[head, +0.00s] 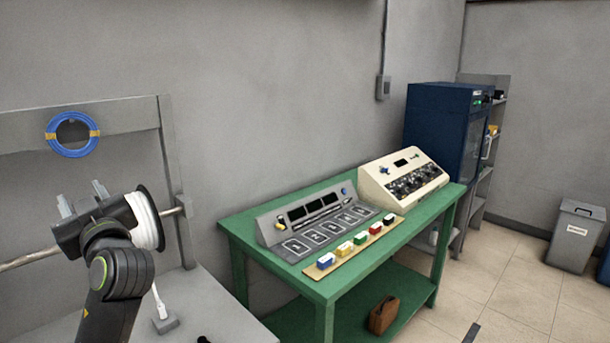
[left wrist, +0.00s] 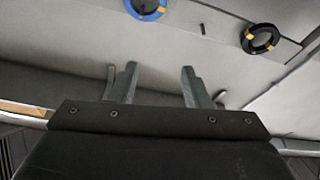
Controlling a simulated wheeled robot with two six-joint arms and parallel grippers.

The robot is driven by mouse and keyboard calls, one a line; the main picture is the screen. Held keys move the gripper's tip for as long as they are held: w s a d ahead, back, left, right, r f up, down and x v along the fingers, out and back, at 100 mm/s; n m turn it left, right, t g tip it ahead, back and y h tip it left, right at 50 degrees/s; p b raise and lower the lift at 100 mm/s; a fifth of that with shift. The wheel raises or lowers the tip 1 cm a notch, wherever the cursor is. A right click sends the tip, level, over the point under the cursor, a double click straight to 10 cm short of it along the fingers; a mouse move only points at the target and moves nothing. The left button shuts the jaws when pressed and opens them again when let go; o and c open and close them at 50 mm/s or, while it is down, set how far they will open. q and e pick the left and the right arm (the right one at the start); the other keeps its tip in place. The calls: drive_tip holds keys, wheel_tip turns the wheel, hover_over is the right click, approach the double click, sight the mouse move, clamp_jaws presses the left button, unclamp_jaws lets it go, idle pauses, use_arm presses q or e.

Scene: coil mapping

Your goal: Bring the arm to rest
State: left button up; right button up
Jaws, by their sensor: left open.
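My left gripper (head: 84,198) is raised at the left of the head view, in front of the grey rack. Its two grey fingers are apart with nothing between them, as the left wrist view also shows (left wrist: 158,82). A white spool with a black rim (head: 147,221) shows just right of the gripper; whether they touch I cannot tell. A blue coil with yellow ties (head: 51,134) hangs on the rack above the gripper; a blue ring also shows at the top of the left wrist view (left wrist: 146,15). My right gripper is out of view.
A green table (head: 325,290) stands right of the rack, bearing a grey console (head: 290,240), a strip of coloured blocks (head: 342,255) and a cream instrument (head: 380,185). A black coil (left wrist: 248,42) shows in the wrist view. Floor at the right is largely clear.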

use_arm(q)
drive_tip(key=s+d+f+m+g+h, duration=0.1)
drive_tip(key=s+f+m+h, duration=0.2)
drive_tip(key=f, duration=0.7)
drive_tip(key=s+d+f+m+g+h, duration=0.1)
drive_tip(key=s+f+m+h, duration=0.15)
drive_tip(key=f, duration=0.75)
drive_tip(key=s+f+m+g+h, duration=0.1)
drive_tip(key=s+f+m+h, duration=0.15)
drive_tip(key=f, duration=0.65)
drive_tip(key=s+d+f+m+g+h, duration=0.2)
drive_tip(key=s+d+f+g+h, duration=0.15)
drive_tip(key=s+f, duration=0.65)
drive_tip(key=s+d+f+m+g+h, duration=0.25)
drive_tip(key=s+d+f, duration=0.3)
drive_tip(key=s, duration=0.85)
wheel_tip(320, 180, down, 26)
drive_tip(key=a+g+h, duration=0.1)
drive_tip(key=a+g, duration=0.1)
drive_tip(key=s+d+f+g, duration=0.1)
drive_tip(key=s+f, duration=1.3)
drive_tip(key=s, duration=0.1)
drive_tip(key=shift+d+f, duration=0.2)
drive_tip(key=shift+f, duration=0.05)
